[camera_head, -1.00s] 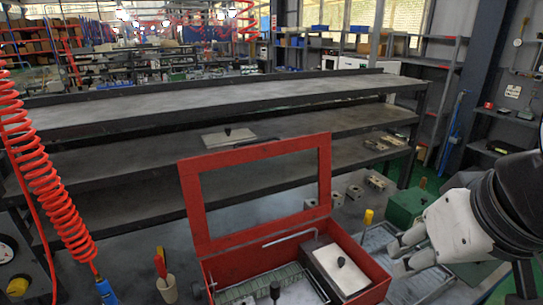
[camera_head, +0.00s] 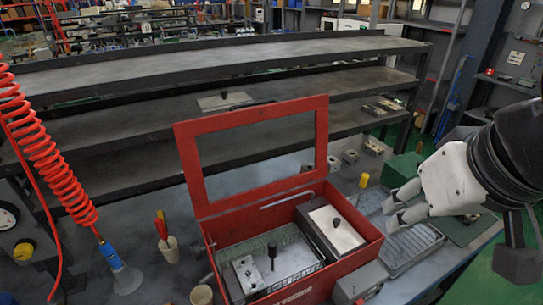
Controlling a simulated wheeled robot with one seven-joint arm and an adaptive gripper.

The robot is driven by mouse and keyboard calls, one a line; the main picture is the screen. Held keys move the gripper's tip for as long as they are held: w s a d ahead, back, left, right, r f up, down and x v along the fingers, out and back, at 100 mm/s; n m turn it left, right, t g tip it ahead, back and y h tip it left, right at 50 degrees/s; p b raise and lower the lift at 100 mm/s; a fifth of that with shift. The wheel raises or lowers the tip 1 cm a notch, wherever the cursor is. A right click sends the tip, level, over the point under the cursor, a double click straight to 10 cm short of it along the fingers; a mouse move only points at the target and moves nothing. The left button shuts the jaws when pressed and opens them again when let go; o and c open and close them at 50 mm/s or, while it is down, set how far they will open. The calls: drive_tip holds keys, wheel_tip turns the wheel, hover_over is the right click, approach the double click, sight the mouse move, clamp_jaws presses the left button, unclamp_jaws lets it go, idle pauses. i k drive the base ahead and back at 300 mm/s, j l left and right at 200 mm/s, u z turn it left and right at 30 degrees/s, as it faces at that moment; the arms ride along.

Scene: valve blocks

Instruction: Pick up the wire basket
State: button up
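The wire basket (camera_head: 302,259) sits inside the left part of an open red box (camera_head: 352,268) on the bench. It has thin greenish mesh sides and holds a pale metal block (camera_head: 247,275) and a dark upright knob (camera_head: 272,250). My gripper (camera_head: 390,214) is at the right, above the bench and to the right of the box, apart from the basket. Its two fingers are spread and nothing shows between them. The basket's lower part is hidden by the box walls.
The box's red framed lid (camera_head: 188,170) stands upright behind the basket. A lidded dark container (camera_head: 337,230) fills the box's right side. A grey tray (camera_head: 415,243) lies under my gripper. A cup with tools (camera_head: 169,249) and a red coiled hose (camera_head: 45,150) are at left.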

sight(273, 258)
drive_tip(key=l+u, duration=0.25)
drive_tip(key=u, duration=0.15)
drive_tip(key=l+u, duration=0.2)
drive_tip(key=u, duration=0.2)
